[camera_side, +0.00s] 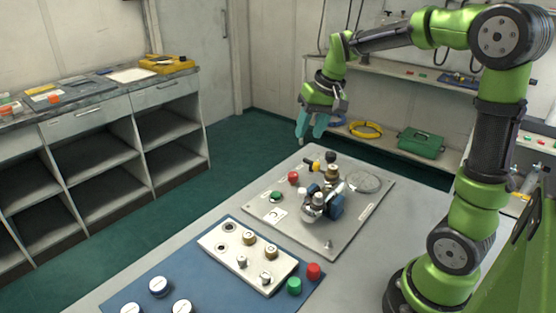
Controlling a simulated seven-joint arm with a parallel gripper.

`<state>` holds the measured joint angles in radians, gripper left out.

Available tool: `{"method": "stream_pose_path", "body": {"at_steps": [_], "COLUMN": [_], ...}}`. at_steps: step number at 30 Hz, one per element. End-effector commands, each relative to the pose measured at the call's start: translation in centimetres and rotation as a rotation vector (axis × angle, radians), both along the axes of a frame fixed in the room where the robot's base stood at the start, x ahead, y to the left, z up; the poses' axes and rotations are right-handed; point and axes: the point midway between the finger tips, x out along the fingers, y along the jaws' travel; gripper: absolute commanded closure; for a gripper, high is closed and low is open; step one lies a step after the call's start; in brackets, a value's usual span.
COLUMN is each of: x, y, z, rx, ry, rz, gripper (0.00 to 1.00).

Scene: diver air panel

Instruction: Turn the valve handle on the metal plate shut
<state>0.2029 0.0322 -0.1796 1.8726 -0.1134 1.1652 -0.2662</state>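The metal plate (345,232) lies on the grey table and carries a cluster of fittings. A small yellow-and-black handle (313,165) sticks out to the left of a brass fitting (331,173) near the plate's back; it looks like the valve handle. Its exact angle is too small to tell. My gripper (311,137) has two teal fingers pointing down. They are apart with nothing visible between them. It hangs in the air above the back of the plate, clear of the handle.
On the plate, silver and blue parts (337,205) stand in front of the handle, with a red button (293,176), a green button (276,196) and a round gauge-like disc (364,181). A white panel (222,247) with knobs lies on a blue mat (215,291) nearer the front.

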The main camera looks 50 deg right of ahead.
Motion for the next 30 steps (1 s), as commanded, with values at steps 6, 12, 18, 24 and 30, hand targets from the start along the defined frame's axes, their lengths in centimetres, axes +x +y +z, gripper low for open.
{"method": "stream_pose_path", "body": {"at_steps": [6,12,18,24,30], "x": [4.9,7.5,8.4,8.3,8.2], "y": [-9.8,-15.5,-15.5,-15.1,-15.1], "z": [-2.9,-4.5,-1.9,-3.2,-7.0], "rx": [-0.066,-0.118,-0.134,-0.123,-0.122], "ry": [0.167,0.279,0.277,0.281,0.282], "rz": [0.066,0.225,0.399,0.438,0.437], "gripper": [0.6,0.6,0.6,0.6,0.6]}}
